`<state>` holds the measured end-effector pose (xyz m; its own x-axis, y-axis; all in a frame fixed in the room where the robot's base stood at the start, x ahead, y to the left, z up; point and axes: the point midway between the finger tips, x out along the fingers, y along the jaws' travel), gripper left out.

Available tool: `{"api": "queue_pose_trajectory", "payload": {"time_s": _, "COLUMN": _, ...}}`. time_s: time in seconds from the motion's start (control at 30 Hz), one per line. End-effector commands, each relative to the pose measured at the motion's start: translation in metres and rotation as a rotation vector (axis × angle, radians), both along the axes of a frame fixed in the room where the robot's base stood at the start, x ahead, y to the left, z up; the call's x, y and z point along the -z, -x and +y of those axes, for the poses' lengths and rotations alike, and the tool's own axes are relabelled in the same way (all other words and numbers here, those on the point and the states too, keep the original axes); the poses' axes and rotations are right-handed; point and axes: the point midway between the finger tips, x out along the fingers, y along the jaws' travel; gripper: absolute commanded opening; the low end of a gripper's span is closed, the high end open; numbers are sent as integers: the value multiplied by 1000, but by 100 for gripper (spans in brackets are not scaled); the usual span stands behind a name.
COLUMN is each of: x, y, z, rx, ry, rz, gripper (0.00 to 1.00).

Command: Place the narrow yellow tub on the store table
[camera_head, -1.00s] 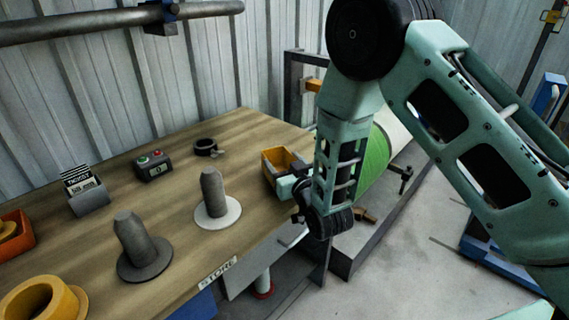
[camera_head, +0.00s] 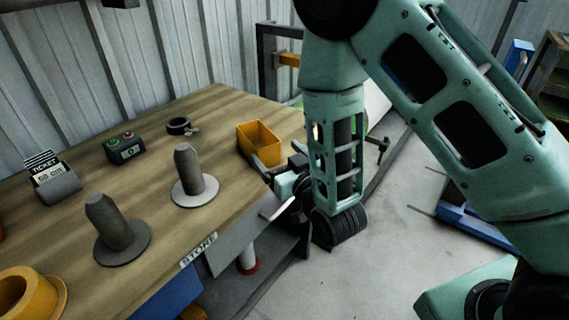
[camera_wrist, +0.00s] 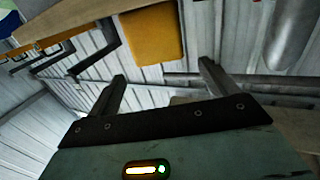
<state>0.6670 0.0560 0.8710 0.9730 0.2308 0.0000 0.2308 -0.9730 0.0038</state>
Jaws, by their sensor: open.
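The narrow yellow tub (camera_head: 261,137) stands upright and open-topped on the store table (camera_head: 222,112), near its right end. Its inside looks empty from the body camera. My gripper (camera_head: 272,176) is just in front of the tub, at the table's edge, and partly hidden by its own wrist. In the wrist view my two fingers (camera_wrist: 162,82) are spread with nothing between them. The yellow tub (camera_wrist: 153,36) lies beyond the fingertips there, apart from them.
Two dark pegs on round bases (camera_head: 187,171) (camera_head: 112,226), a ticket holder (camera_head: 52,178), a button box (camera_head: 124,147), a black ring (camera_head: 178,126) and a yellow ring (camera_head: 28,295) occupy the table. A STORE label (camera_head: 198,250) marks its front edge.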

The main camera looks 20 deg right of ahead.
Motion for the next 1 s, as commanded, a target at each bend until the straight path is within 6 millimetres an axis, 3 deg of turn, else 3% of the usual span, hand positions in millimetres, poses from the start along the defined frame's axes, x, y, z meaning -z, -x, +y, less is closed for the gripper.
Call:
{"api": "queue_pose_trajectory", "payload": {"time_s": 0.13, "x": 1, "y": 18, "z": -4, "rx": -1, "ry": 0, "rz": 3, "gripper": 85}}
{"api": "queue_pose_trajectory", "payload": {"time_s": 0.3, "x": 0, "y": 23, "z": -2, "rx": -4, "ry": -5, "rz": 33, "gripper": 85}}
{"api": "queue_pose_trajectory", "payload": {"time_s": 0.57, "x": 4, "y": 29, "z": 31, "rx": -74, "ry": 2, "rz": 348, "gripper": 85}}
{"api": "queue_pose_trajectory", "payload": {"time_s": 0.77, "x": 2, "y": 66, "z": 57, "rx": -178, "ry": 72, "rz": 645, "gripper": 85}}
{"api": "queue_pose_trajectory", "payload": {"time_s": 1.0, "x": -15, "y": 140, "z": 65, "rx": -302, "ry": 242, "rz": 971, "gripper": 85}}
